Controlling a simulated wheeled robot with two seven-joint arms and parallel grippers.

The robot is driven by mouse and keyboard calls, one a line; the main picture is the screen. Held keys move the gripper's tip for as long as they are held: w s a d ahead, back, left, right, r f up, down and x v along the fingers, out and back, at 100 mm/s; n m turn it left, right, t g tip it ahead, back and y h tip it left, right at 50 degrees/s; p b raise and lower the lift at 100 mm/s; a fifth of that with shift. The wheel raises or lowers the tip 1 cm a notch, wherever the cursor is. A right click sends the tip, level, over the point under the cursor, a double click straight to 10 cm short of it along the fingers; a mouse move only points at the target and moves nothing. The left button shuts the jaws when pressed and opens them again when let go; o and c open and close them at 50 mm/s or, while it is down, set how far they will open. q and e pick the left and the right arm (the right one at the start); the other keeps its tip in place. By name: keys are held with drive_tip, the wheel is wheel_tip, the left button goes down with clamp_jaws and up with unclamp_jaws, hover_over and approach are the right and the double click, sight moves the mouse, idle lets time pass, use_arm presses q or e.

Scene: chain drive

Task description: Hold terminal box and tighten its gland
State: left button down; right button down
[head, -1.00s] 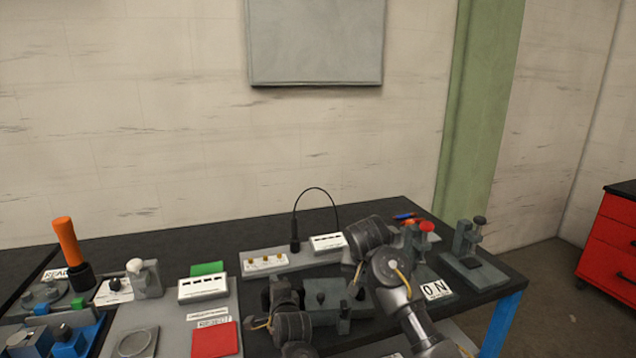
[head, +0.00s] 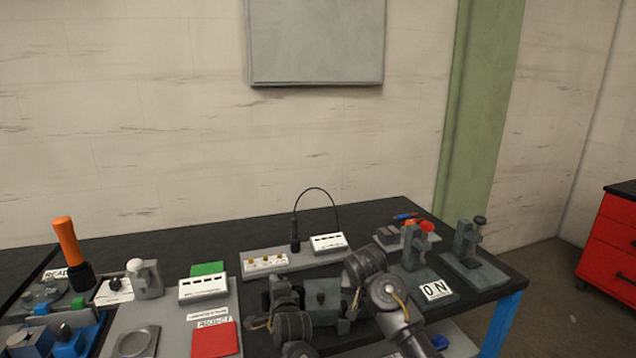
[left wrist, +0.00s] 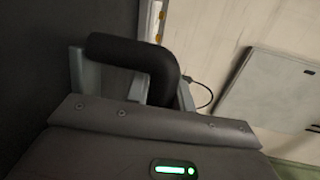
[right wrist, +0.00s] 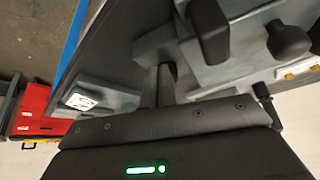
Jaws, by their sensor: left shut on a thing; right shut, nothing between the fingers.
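The grey terminal box (head: 329,288) stands near the middle of the bench, between my two arms, with a dark knob on its front. In the right wrist view its grey blocks carry a black rounded handle (right wrist: 208,32) and a black knob (right wrist: 288,40); I cannot tell which part is the gland. My left gripper (left wrist: 132,75) is shut on a black bent handle (left wrist: 135,50). My right gripper (right wrist: 165,82) is shut and empty, close beside the grey blocks. In the head view my arms hide both fingertips and part of the box.
Behind stands a grey strip with brass fittings (head: 266,262) and a black cable (head: 318,189). To the right are a stand with a red knob (head: 418,250), an ON plate (head: 436,290) and another grey clamp stand (head: 470,250). A red pad (head: 215,340) lies to the left.

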drive_tip(key=shift+w, duration=0.35)
idle(0.5)
drive_tip(key=shift+w+a+r, duration=0.1)
drive_tip(key=shift+w+a, duration=0.05)
drive_tip(key=shift+a, duration=0.5)
idle(0.4)
drive_tip(key=shift+s+a, duration=0.1)
drive_tip(key=shift+s, duration=0.3)
wheel_tip(320, 180, up, 6)
drive_tip(key=shift+f, duration=0.1)
idle(0.5)
drive_tip(key=shift+d+f, duration=0.25)
drive_tip(key=shift+f, duration=0.75)
drive_tip(key=shift+d+f, duration=0.2)
drive_tip(key=shift+f, duration=0.8)
drive_tip(key=shift+d+f, duration=0.25)
drive_tip(key=shift+f, duration=0.75)
